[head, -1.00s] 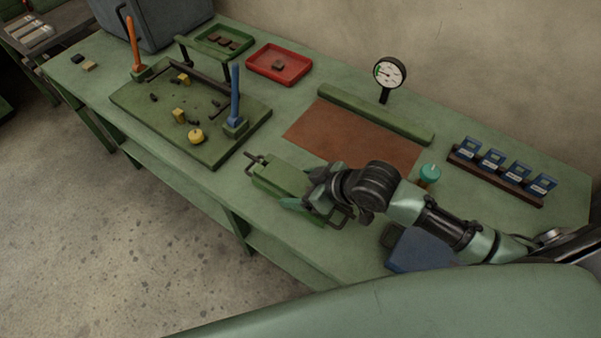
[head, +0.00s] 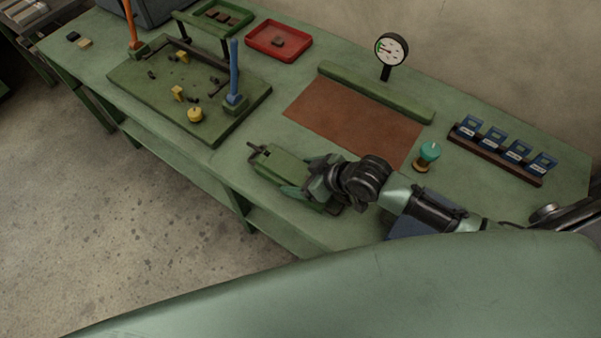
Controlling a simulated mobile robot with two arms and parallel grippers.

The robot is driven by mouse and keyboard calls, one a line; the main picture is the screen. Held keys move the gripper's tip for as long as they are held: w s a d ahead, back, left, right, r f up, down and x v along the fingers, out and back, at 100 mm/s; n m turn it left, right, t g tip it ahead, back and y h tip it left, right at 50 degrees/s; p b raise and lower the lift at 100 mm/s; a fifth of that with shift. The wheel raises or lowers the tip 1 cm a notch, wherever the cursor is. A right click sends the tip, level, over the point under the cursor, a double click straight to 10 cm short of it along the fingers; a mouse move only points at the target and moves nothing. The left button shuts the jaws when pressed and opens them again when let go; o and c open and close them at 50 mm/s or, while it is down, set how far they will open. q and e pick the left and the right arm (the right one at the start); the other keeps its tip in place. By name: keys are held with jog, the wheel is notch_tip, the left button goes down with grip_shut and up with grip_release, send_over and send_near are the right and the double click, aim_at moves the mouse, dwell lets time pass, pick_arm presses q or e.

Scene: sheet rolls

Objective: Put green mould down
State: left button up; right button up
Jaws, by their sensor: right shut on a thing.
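The green mould (head: 281,165) is a green block with dark handles at its ends. It is at the front part of the green workbench, left of my right arm. My right gripper (head: 308,188) is shut on the mould at its right end, and my wrist hides part of that end. The mould looks low over or on the bench top; I cannot tell whether it touches. My left gripper is not in view.
A brown mat (head: 345,120) lies behind the mould, with a green bar (head: 375,92) along its back edge. A green board (head: 150,100) with posts stands left. A teal-topped object (head: 428,154), a gauge (head: 391,50), blue cards (head: 492,158) and a red tray (head: 278,41) stand around.

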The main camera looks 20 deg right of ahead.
jog(key=shift+w+a+r, duration=0.1)
jog(key=shift+w+r, duration=0.1)
jog(key=shift+r, duration=0.05)
jog(key=o, duration=2)
jog(key=shift+s+f, duration=0.25)
jog(key=shift+f, duration=0.1)
jog(key=shift+o, duration=0.2)
jog(key=shift+r, duration=0.15)
jog(key=v, duration=1.2)
jog(key=shift+s+b, duration=0.1)
jog(key=shift+b, duration=0.2)
